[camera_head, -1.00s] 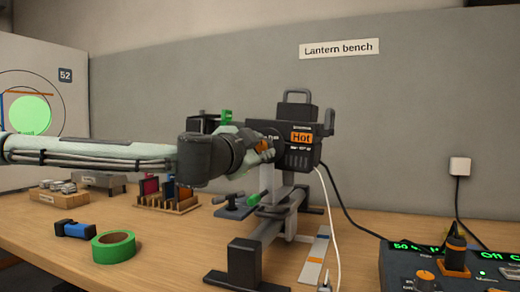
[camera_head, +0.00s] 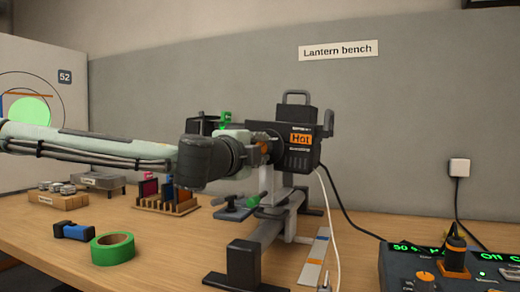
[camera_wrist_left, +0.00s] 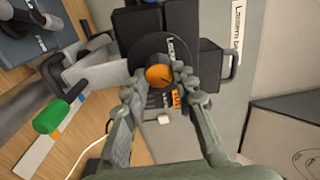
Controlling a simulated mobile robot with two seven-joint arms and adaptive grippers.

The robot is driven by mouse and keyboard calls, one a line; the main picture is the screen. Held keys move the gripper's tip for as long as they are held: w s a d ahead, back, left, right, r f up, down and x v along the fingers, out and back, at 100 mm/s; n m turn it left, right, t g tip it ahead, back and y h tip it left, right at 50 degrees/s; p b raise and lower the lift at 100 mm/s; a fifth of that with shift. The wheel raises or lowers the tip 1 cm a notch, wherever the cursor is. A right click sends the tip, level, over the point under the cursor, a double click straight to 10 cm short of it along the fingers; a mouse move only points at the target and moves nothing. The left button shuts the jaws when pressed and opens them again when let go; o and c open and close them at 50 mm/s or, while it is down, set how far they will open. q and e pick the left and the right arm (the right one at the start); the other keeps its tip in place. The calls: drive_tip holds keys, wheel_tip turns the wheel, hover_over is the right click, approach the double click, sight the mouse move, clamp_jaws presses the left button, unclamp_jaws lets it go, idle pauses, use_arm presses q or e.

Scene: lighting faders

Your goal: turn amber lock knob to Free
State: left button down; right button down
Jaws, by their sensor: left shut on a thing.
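The amber knob (camera_head: 264,147) is on the side of the black lantern (camera_head: 297,115) with the orange "Hot" label. In the left wrist view the knob (camera_wrist_left: 159,75) shows as a round orange cap on a dark disc with white lettering too small to read fully. My left gripper (camera_head: 258,150) is shut on the amber knob. In the wrist view its fingers (camera_wrist_left: 160,88) stand at either side of the knob. I cannot tell which mark the knob points to. My right gripper is not in view.
The lantern stands on a rail stand (camera_head: 244,265) with a green handle (camera_head: 253,200). Green tape (camera_head: 113,249) and a blue-black item (camera_head: 74,230) lie at left. A console (camera_head: 450,268) is at lower right. Cables hang behind the lantern.

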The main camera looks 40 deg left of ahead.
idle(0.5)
use_arm(q)
drive_tip(key=c, duration=1.2)
unclamp_jaws()
drive_tip(key=v, duration=0.7)
drive_tip(key=shift+s, duration=0.3)
drive_tip(key=shift+f, duration=0.1)
